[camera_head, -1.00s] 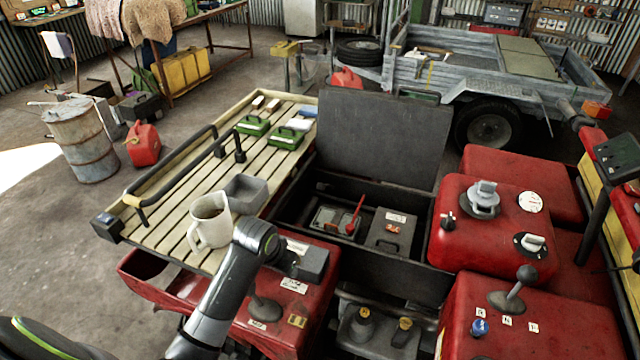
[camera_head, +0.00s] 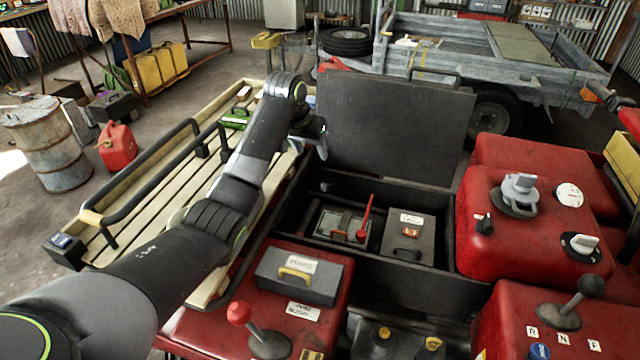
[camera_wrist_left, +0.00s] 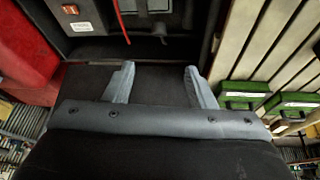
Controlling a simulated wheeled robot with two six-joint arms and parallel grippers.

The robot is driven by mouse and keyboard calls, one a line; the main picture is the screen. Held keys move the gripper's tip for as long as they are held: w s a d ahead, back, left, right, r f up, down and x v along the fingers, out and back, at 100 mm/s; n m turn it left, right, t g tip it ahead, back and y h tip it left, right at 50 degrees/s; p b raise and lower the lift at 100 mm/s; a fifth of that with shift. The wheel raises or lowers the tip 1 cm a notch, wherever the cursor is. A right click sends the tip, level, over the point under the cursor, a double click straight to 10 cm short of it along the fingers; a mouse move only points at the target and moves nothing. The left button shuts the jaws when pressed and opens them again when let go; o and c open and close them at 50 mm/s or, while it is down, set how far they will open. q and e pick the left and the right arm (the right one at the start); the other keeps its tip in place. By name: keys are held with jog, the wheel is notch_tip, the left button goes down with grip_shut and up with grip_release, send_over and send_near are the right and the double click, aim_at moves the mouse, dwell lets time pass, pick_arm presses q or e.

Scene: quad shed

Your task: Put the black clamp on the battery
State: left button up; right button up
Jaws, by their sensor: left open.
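In the head view, a dark unit that looks like the battery (camera_head: 330,224) sits in the open black box, with a red clamp or lever (camera_head: 366,217) standing at its right side. The red piece also shows in the wrist view (camera_wrist_left: 122,22). A small dark piece (camera_wrist_left: 161,32) hangs by the battery there; I cannot tell if it is the black clamp. My left gripper (camera_head: 318,140) is above the box's left rear, in front of the raised lid. In the wrist view its two fingers (camera_wrist_left: 160,88) are apart with nothing between them. My right gripper is out of view.
A grey case (camera_head: 400,248) sits right of the battery in the box. The raised lid (camera_head: 395,125) stands behind. A dark handled box (camera_head: 298,278) and a red-knobbed lever (camera_head: 262,335) are in front. The slatted rack (camera_head: 120,235) with green boxes lies left.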

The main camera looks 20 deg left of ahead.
pick_arm(q)
jog(key=d+x, duration=0.1)
jog(key=x, duration=0.3)
send_over(323, 187)
jog(key=s, duration=0.1)
notch_tip(323, 187, down, 7)
jog(key=x, duration=0.2)
jog(key=shift+w+a+f+b, duration=0.1)
jog(key=shift+f+b, duration=0.2)
jog(key=shift+b, duration=0.05)
jog(key=shift+b+x, duration=1.2)
jog(key=shift+x, duration=0.15)
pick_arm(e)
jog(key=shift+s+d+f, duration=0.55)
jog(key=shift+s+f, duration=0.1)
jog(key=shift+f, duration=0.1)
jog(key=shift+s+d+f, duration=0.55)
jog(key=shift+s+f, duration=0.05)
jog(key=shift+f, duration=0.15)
pick_arm(q)
jog(key=shift+c, duration=0.2)
grip_shut()
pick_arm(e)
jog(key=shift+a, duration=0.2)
